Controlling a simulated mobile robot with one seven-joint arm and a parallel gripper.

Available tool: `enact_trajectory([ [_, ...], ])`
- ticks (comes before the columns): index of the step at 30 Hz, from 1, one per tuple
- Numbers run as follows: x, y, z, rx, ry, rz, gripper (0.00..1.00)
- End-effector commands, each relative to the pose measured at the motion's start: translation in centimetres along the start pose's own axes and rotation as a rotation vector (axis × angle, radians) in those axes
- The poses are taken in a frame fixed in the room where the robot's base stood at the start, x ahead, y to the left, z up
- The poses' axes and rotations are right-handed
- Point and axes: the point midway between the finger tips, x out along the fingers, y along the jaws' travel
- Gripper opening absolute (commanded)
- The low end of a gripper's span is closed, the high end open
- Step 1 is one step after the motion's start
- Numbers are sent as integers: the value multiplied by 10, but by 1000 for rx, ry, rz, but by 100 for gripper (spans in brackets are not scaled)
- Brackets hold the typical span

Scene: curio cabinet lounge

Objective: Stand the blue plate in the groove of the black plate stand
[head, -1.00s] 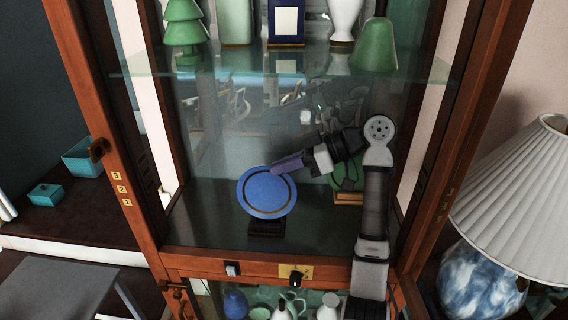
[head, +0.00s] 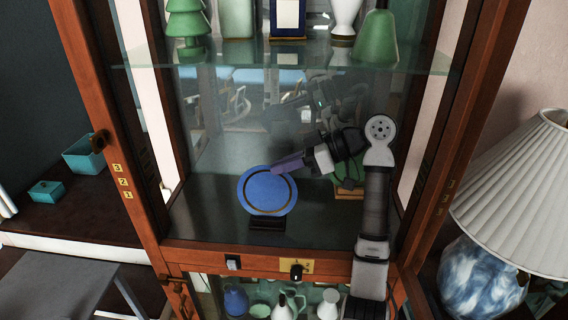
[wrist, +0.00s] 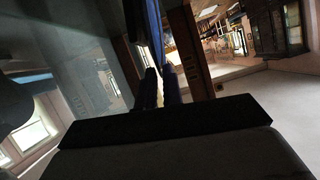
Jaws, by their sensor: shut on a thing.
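The blue plate (head: 266,192) with a dark ring stands nearly upright in the head view, face toward me, on the cabinet's lower shelf. My gripper (head: 277,167) is shut on its upper right rim. The black plate stand (head: 267,223) is directly under the plate. The plate's lower edge meets or overlaps the stand's top; I cannot tell whether it sits in the groove. In the wrist view the plate (wrist: 153,30) is a thin blue edge between the fingers (wrist: 159,85).
A green plate (head: 350,180) on a wooden stand is behind my arm, to the right. A glass shelf (head: 290,58) with ornaments runs above. The cabinet's wooden posts bound both sides. The shelf left of the blue plate is clear.

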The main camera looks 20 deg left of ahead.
Motion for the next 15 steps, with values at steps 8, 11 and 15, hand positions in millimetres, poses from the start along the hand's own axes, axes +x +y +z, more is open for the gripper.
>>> enact_trajectory([
  [8, 3, 2, 4, 16, 4, -10, 0],
  [11, 1, 2, -2, 15, 4, -10, 0],
  [15, -3, 2, -9, 11, 3, -9, 0],
])
